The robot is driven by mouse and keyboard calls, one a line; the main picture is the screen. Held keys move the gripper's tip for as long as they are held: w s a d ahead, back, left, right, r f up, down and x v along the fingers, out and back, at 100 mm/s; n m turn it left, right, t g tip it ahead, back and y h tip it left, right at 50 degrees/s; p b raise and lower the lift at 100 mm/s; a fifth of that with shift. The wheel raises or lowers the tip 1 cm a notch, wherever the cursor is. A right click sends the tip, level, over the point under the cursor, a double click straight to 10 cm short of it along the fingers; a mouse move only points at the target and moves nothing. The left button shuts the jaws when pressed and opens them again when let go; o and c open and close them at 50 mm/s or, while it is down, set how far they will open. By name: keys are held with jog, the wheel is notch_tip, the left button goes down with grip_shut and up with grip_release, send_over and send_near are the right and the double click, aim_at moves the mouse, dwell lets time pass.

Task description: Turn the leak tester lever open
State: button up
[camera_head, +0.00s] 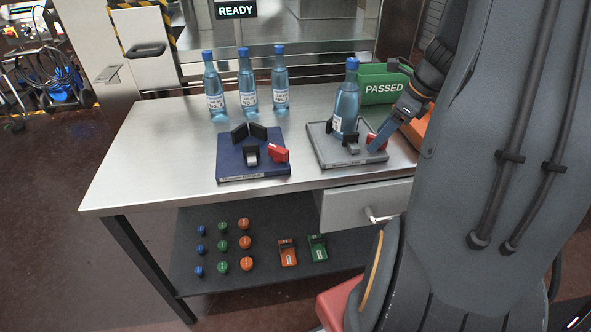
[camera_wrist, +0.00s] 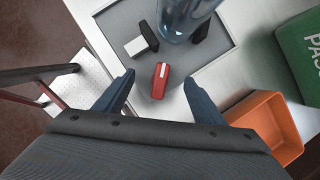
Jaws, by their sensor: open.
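The leak tester is a grey base plate (camera_head: 338,158) on the right of the steel table, with black clamp blocks and a red lever (camera_head: 375,142). A blue bottle (camera_head: 347,100) stands upright on it between the blocks. In the wrist view the red lever (camera_wrist: 161,80) lies between and just beyond my gripper's fingertips (camera_wrist: 158,85), apart from both. The bottle (camera_wrist: 185,18) shows behind the lever at the top. My gripper is open and empty. In the head view my arm hides part of the tester's right side, and only one finger (camera_head: 383,132) shows clearly.
A blue base (camera_head: 253,172) with a similar red lever (camera_head: 278,152) stands to the left. Several blue bottles (camera_head: 248,82) stand behind it. A green PASSED bin (camera_head: 380,82) and an orange bin (camera_wrist: 272,122) are close on the right. A drawer (camera_head: 365,204) sits below the table edge.

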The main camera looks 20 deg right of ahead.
jog(key=shift+r+m, duration=0.2)
jog(key=shift+m, duration=0.3)
jog(key=v, duration=0.8)
jog(key=s+a+n+g+h+p, duration=0.1)
jog(key=s+a+n+p, duration=0.1)
jog(key=a+n, duration=1.2)
jog(key=s+a+f+n+g+h+p, duration=0.1)
jog(key=s+a+n+p, duration=0.2)
jog(key=a+n, duration=1.2)
jog(key=shift+s+a+h+p, duration=0.3)
jog(key=shift+a+p, duration=0.25)
jog(key=shift+p, duration=0.5)
jog(key=shift+f, duration=0.1)
jog(key=shift+s+a+f+n, duration=0.1)
jog(key=shift+s+a+n, duration=0.1)
jog(key=shift+a+n, duration=0.15)
